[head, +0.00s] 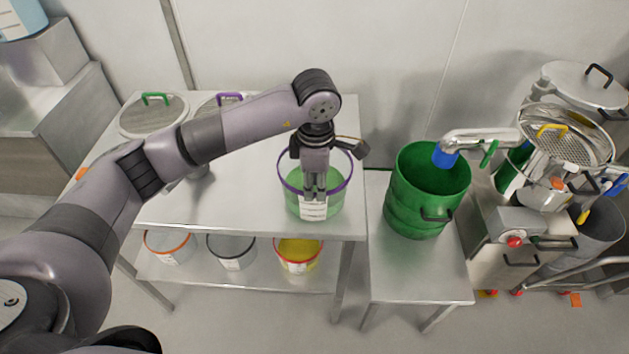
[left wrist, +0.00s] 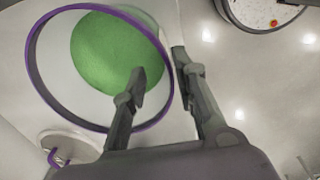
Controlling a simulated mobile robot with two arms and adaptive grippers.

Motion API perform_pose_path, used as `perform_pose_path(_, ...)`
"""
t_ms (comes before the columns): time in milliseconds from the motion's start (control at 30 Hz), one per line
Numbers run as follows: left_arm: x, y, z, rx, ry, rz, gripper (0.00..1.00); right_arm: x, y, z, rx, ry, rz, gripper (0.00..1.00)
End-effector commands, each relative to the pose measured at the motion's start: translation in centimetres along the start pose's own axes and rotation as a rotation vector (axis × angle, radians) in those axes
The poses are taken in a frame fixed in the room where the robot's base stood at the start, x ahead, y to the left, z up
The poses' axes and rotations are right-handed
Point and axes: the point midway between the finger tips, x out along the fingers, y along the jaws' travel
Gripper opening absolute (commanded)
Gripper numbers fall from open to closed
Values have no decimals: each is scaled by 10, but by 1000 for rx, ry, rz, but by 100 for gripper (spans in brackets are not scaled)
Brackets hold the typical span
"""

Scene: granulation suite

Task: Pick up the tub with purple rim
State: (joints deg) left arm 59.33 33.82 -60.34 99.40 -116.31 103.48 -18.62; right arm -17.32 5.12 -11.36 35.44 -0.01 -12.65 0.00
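The tub with purple rim (head: 334,206) stands upright on the steel table near its front right corner. It is clear-walled, with green contents and a white label on the front. In the left wrist view its purple rim (left wrist: 37,75) fills the left side. My left gripper (head: 315,192) points down at the tub. In the left wrist view its fingers (left wrist: 160,65) are apart, one over the tub's inside and one outside, with the rim between them. Contact with the rim cannot be told. My right gripper is not in view.
A green bucket (head: 402,207) stands on a lower stand to the right, with a metal pipe and blue end above it. Round lids with green (head: 155,98) and purple (head: 230,97) handles lie at the table's back left. Several tubs, including a yellow-filled one (head: 298,254), sit on the lower shelf.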

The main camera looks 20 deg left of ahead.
Motion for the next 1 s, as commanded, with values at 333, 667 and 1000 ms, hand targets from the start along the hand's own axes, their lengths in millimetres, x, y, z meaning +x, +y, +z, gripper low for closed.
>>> perform_pose_path(333,29,-4,0,0,1,-5,27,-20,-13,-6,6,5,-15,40)
perform_pose_path(667,64,-4,0,0,-1,0,27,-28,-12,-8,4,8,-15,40)
perform_pose_path(1000,64,-3,0,0,-2,0,15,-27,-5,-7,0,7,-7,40)
